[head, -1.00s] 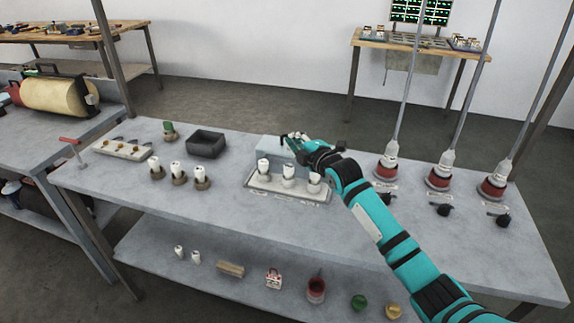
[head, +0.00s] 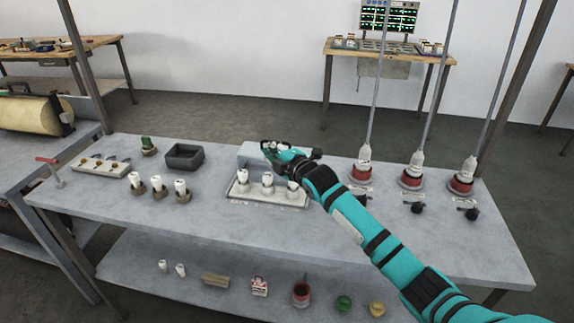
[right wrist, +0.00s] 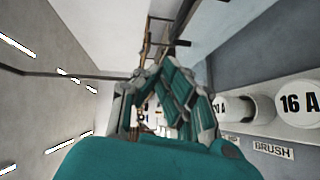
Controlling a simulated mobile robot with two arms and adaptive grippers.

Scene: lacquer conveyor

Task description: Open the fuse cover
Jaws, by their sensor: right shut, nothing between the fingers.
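The fuse cover (head: 248,155) is a pale grey panel standing raised at the back of the white fuse base (head: 240,194). Its right part is hidden behind my right gripper. Three white fuses (head: 267,181) stand uncovered in a row on the base. My right gripper (head: 268,147) is shut and empty at the cover's upper edge, above and behind the fuses. I cannot tell whether it touches the cover. In the right wrist view the gripper fingers (right wrist: 165,100) are close up, with a fuse marked 16 A (right wrist: 297,103) at the right. My left gripper is not in view.
A dark tray (head: 184,163) and several white fuses (head: 180,187) in brown holders stand to the left. Red-based posts (head: 411,179) with tall rods and black switches (head: 417,207) stand to the right. The front strip of the tabletop is clear.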

